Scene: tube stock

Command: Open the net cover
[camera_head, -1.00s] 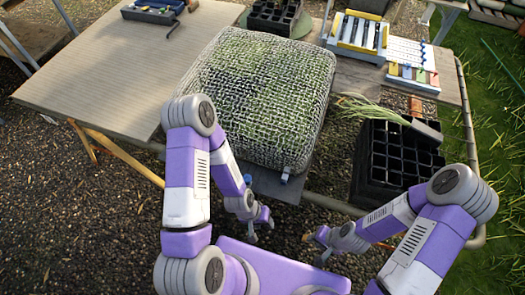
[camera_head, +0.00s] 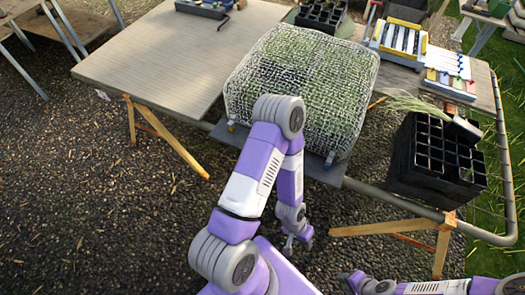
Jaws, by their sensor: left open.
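The net cover (camera_head: 345,75) is a white mesh over green plants, and it sits closed over its bed on the table. My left gripper (camera_head: 298,246) is open and empty, low in front of the table and below the net's front edge. My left arm hides part of the net's front edge. My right gripper (camera_head: 346,283) is low at the bottom of the picture, away from the net. Its jaws are too small to read.
A bare wooden tabletop (camera_head: 165,65) lies left of the net. A black cell tray stack (camera_head: 435,160) with a plant and trowel stands to the right. Wooden trestle legs (camera_head: 440,245) and a pipe rail (camera_head: 390,200) are in front. Gravel fills the lower left.

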